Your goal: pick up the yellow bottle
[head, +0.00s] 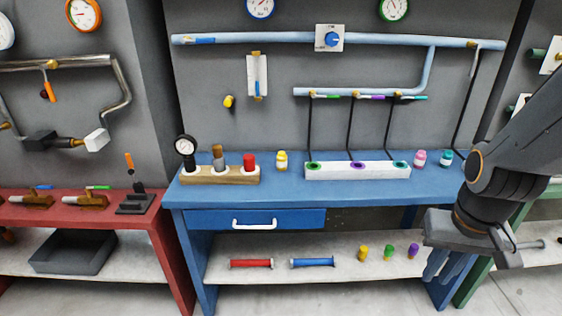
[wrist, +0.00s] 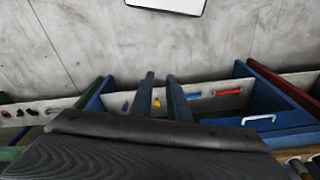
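The yellow bottle (head: 282,161) stands upright on the blue bench top, between the wooden block on its left and the white rack on its right. It has a white label band. I cannot make it out in the wrist view. My gripper (head: 446,268) hangs at the right front of the blue bench, well right of and lower than the bottle. In the wrist view my gripper (wrist: 162,76) shows two dark fingers with a gap between them and nothing held.
A wooden block (head: 206,181) holds a gauge and cylinders. A white rack (head: 330,174) has tubes above it. Pink (head: 420,159) and teal (head: 446,159) bottles stand at right. The lower shelf (head: 300,248) carries rods and small coloured pieces. A red bench (head: 150,222) is at left.

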